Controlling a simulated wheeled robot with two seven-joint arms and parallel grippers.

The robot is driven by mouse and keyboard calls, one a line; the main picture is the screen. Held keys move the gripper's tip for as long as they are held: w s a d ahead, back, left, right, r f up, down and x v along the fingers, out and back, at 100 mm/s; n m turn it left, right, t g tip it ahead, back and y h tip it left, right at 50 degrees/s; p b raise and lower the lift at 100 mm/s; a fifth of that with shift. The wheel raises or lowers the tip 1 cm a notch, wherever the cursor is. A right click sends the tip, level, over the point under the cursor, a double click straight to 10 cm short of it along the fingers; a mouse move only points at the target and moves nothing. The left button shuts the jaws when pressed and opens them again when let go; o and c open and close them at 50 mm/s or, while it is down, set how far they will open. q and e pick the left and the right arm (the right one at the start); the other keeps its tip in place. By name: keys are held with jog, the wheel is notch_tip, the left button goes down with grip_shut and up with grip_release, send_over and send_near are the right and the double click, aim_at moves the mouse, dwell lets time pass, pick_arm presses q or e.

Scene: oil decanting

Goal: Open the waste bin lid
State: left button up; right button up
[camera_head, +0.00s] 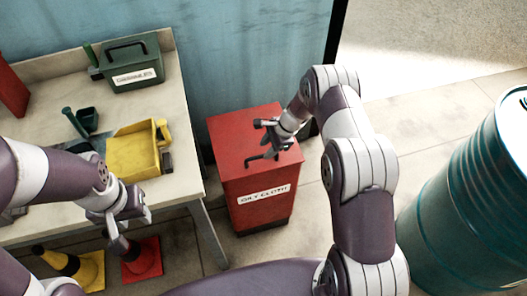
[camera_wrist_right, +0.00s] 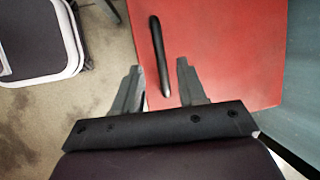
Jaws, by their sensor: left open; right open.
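The waste bin is a red box (camera_head: 232,180) with a white label on its front, standing on the floor right of the table. Its red lid (camera_head: 228,130) looks shut. A black bar handle (camera_wrist_right: 157,45) lies on the lid in the right wrist view. My right gripper (camera_head: 262,141) is open above the lid. In the right wrist view, its fingertips (camera_wrist_right: 159,65) lie on either side of the handle's line, with nothing gripped; the height gap is hard to tell. My left gripper (camera_head: 117,238) is open at the table's front edge, away from the bin.
The table (camera_head: 190,160) at left carries a green box (camera_head: 130,75), a yellow container (camera_head: 130,155) and a dark green can (camera_head: 87,119). Traffic cones (camera_head: 143,260) stand at lower left. A teal drum (camera_head: 470,190) stands at right. A blue wall is behind the bin.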

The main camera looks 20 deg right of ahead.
aim_at(259, 156)
jog(key=x, duration=0.3)
jog(key=shift+a+f, duration=0.25)
jog(key=shift+a, duration=0.1)
jog(key=shift+w+f, duration=0.1)
jog(key=shift+f, duration=0.15)
jog(key=shift+c, duration=0.3)
jog(key=shift+r, duration=0.1)
grip_shut()
